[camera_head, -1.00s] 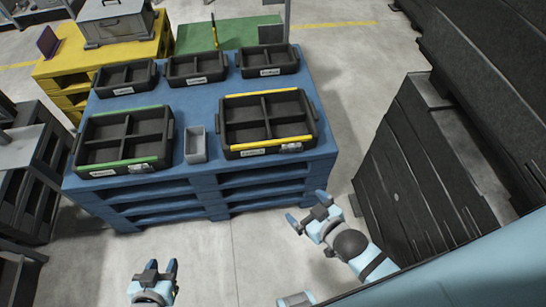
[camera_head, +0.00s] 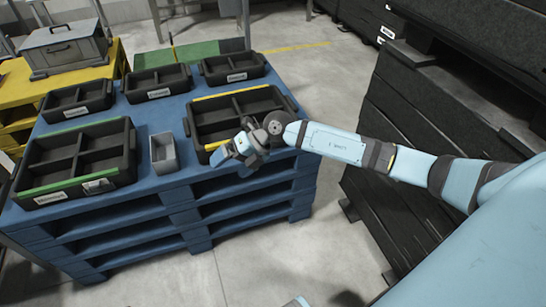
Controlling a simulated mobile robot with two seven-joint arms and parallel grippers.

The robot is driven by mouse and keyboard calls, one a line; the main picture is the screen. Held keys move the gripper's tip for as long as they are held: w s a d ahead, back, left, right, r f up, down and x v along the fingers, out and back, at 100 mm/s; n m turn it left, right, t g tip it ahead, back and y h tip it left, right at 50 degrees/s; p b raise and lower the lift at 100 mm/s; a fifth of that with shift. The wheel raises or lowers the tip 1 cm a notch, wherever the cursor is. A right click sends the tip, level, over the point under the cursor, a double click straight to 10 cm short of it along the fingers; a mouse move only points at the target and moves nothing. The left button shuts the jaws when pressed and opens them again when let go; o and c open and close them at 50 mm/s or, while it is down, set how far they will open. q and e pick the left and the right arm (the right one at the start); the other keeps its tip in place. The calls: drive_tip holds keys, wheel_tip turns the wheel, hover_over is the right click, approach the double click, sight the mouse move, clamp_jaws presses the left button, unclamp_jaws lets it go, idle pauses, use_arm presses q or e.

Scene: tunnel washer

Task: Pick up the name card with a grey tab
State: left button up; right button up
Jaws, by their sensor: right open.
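I cannot clearly make out a name card with a grey tab. My right gripper (camera_head: 225,160) is open at the front edge of the yellow-edged black tray (camera_head: 240,92). It covers much of that tray's front, including any card there. I see nothing between its fingers. My left gripper is out of view.
The trays stand on a blue pallet stack (camera_head: 180,190), with a small grey bin (camera_head: 163,153) between them. Several smaller labelled black trays (camera_head: 158,82) line the back. Dark stacked slabs (camera_head: 400,150) rise at right. The floor in front is clear.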

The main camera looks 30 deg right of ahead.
drive_tip(key=w+d+t+h+b, duration=0.1)
drive_tip(key=w+d+h+b, duration=0.3)
drive_tip(key=d, duration=0.7)
drive_tip(key=w+d+h+b, duration=0.2)
drive_tip(key=w+d+h, duration=0.4)
drive_tip(key=d, duration=0.5)
drive_tip(key=shift+m+h, duration=0.4)
drive_tip(key=shift+m, duration=0.1)
drive_tip(key=b+x, duration=0.1)
drive_tip(key=x, duration=0.3)
drive_tip(key=s+b+x, duration=0.1)
drive_tip(key=x, duration=0.3)
drive_tip(key=s+b+x, duration=0.1)
drive_tip(key=x, duration=0.3)
drive_tip(key=shift+w+a+f+b, duration=0.2)
drive_tip(key=shift+f+b, duration=0.1)
drive_tip(key=shift+f, duration=0.4)
drive_tip(key=shift+w+f, duration=0.25)
drive_tip(key=shift+f, duration=0.25)
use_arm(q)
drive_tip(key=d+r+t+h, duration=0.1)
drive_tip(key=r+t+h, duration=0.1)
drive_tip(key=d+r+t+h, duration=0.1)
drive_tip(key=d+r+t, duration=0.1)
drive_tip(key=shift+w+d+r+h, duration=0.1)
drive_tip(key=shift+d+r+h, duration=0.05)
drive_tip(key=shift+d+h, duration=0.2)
use_arm(e)
drive_tip(key=c, duration=0.7)
